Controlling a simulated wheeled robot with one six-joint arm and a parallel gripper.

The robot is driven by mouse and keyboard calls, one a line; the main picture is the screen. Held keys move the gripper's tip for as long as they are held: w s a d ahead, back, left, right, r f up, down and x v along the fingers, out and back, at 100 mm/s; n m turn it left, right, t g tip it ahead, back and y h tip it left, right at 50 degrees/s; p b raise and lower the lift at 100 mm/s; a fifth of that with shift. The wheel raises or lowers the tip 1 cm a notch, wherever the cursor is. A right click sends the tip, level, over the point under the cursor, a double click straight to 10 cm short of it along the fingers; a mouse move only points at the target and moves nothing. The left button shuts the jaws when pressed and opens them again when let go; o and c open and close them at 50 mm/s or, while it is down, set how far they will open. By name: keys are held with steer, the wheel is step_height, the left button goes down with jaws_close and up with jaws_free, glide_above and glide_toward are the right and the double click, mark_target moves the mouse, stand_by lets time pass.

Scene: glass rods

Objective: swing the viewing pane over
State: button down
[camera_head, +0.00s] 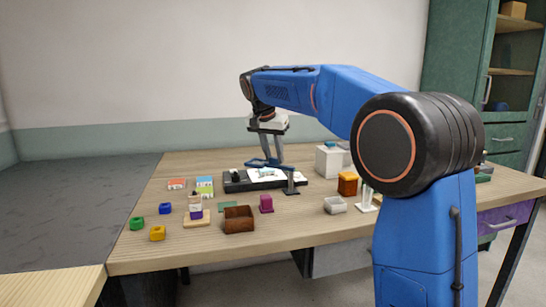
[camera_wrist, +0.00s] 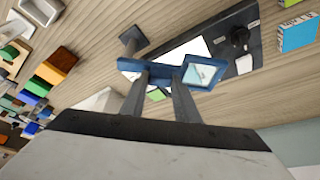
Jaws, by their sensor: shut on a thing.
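The viewing pane (camera_wrist: 203,72) is a small clear panel in a blue frame with a blue arm. In the head view its blue frame (camera_head: 262,163) sits above a dark base (camera_head: 236,186) that carries a white sheet (camera_head: 266,175). A dark post (camera_wrist: 134,40) stands by the left end of the blue arm in the wrist view. My gripper (camera_wrist: 161,76) is shut on the blue arm of the pane. In the head view my gripper (camera_head: 270,158) reaches down to it from above. How the arm joins the post is hard to make out.
A magenta block (camera_head: 266,203), a brown box (camera_head: 238,219) and a grey tray (camera_head: 335,205) stand in front of the base. A white box (camera_head: 328,161) and an orange block (camera_head: 347,184) stand to its right. Several coloured blocks lie at the left.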

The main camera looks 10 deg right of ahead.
steer(key=shift+w+d+m+g+h, duration=0.25)
steer(key=shift+w+d+m, duration=0.15)
steer(key=shift+m, duration=0.55)
steer(key=shift+w+d+m+g+h, duration=0.25)
steer(key=shift+w+d+m, duration=0.1)
steer(key=shift+m, duration=0.6)
steer(key=c, duration=1.4)
jaws_free()
steer(key=shift+o, duration=0.2)
steer(key=v, duration=1.7)
steer(key=shift+r, duration=0.25)
